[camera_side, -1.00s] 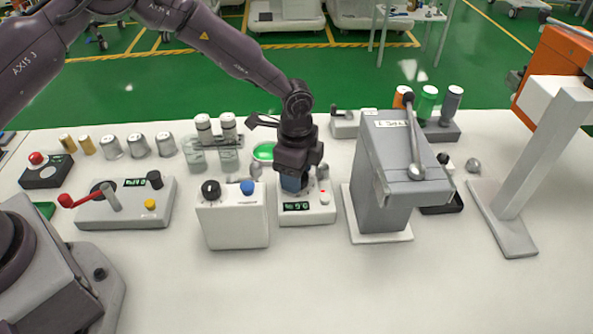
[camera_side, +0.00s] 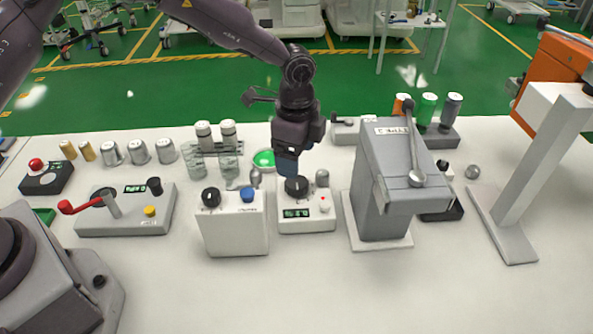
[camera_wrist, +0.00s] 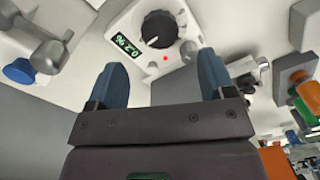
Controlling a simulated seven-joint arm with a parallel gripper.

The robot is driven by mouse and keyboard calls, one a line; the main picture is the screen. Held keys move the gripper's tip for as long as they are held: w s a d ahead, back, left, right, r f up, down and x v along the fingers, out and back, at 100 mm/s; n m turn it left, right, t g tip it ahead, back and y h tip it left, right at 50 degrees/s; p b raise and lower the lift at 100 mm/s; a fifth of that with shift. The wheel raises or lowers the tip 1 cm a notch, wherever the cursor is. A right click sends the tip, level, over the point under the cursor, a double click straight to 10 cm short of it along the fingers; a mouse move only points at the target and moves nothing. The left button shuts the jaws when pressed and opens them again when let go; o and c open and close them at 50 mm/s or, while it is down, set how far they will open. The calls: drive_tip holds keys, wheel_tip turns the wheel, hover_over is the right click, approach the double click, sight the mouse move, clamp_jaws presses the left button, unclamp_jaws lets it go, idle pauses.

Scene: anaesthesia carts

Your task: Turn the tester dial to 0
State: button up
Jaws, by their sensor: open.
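The tester is a small white box (camera_side: 306,217) at the middle of the table, with a black round dial (camera_side: 296,186) on top, a green display and a red dot. In the wrist view the dial (camera_wrist: 159,29) has a white pointer mark. The display (camera_wrist: 123,46) there appears upside down and seems to read 0.2 %. My gripper (camera_side: 287,171) hangs just above and behind the dial in the side view, apart from it. In the wrist view my gripper (camera_wrist: 162,75) has its two blue fingers wide apart with nothing between them. The dial lies beyond the fingertips.
A white box (camera_side: 233,225) with a black and a blue knob stands close left of the tester. A tall grey machine (camera_side: 385,190) with a lever stands close to its right. Canisters (camera_side: 217,150) and a green dish (camera_side: 264,158) are behind. The table front is clear.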

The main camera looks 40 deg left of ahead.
sight(297, 181)
wheel_tip(297, 181, up, 6)
idle(0.5)
drive_tip(key=s+a+r+n+t, duration=0.2)
drive_tip(key=s+a+r+n, duration=0.2)
drive_tip(key=s, duration=0.5)
drive_tip(key=s+a+r+n+t, duration=0.1)
drive_tip(key=s+a+r+n, duration=0.3)
drive_tip(key=s+r, duration=0.3)
drive_tip(key=s+a+r+n+t, duration=0.2)
drive_tip(key=s+a+r+n, duration=0.3)
drive_tip(key=s, duration=0.6)
drive_tip(key=shift+s+r+n+t, duration=0.15)
drive_tip(key=shift+r+n+t, duration=0.15)
drive_tip(key=shift+r+n, duration=0.45)
drive_tip(key=shift+a+r, duration=0.1)
idle(0.8)
